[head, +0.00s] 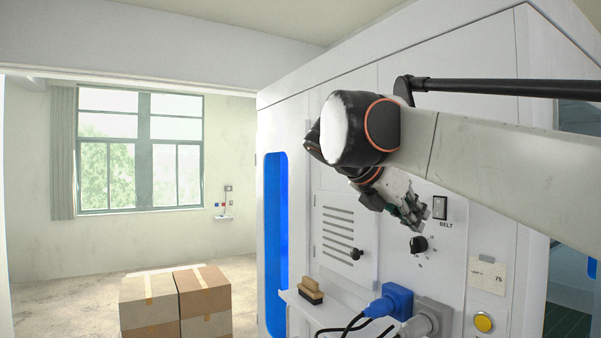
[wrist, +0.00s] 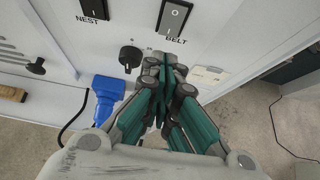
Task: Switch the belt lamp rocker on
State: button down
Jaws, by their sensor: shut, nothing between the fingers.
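In the wrist view the rocker (wrist: 174,17) is at the top, right of centre. Which way it is tipped is hard to tell. My gripper (head: 416,216) is shut and empty, its fingertips just left of the rocker in the head view. In the wrist view my gripper (wrist: 164,62) points at the panel below the BELT label. I cannot tell whether it touches the panel.
A second rocker labelled NEST (wrist: 93,8) sits left of the belt one. A black rotary knob (head: 418,244) is below. Blue (head: 393,300) and grey (head: 428,318) plugs stick out lower down. A yellow button (head: 484,322) and a vented door (head: 345,238) flank them.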

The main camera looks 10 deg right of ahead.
aim_at(436, 217)
jog(key=shift+w+d+f, duration=0.1)
jog(key=shift+w+d, duration=0.2)
jog(key=shift+d, duration=0.5)
jog(key=shift+w+d, duration=0.25)
jog(key=shift+d, duration=0.5)
jog(key=shift+w+d+f, duration=0.1)
jog(key=shift+d+f, duration=0.05)
jog(key=shift+d, duration=0.1)
jog(key=shift+r+p, duration=0.6)
jog(key=shift+r, duration=0.25)
